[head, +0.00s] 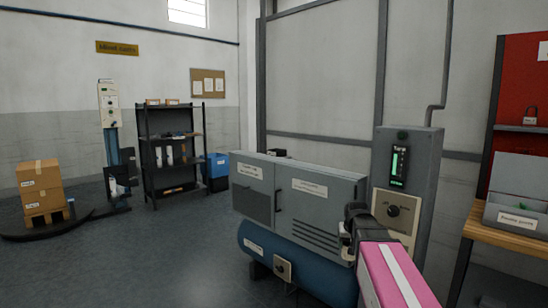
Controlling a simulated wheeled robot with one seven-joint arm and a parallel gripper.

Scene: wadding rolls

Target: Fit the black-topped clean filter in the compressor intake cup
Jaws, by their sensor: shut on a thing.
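The compressor (300,195) is a grey cabinet on a blue tank, right of centre. A small black object (277,152) sits on its top; I cannot tell whether it is the intake cup. My pink arm with a white stripe reaches in from the lower right. My gripper (348,240) is at its far end, small and dark, in front of the cabinet's right end. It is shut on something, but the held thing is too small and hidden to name. I cannot make out the black-topped clean filter for sure.
A grey control panel (407,180) with a green display and a knob stands right of the cabinet. A wooden bench (508,235) with a grey bin (517,207) is at far right. A black shelf (172,150) and stacked cartons (40,180) stand left.

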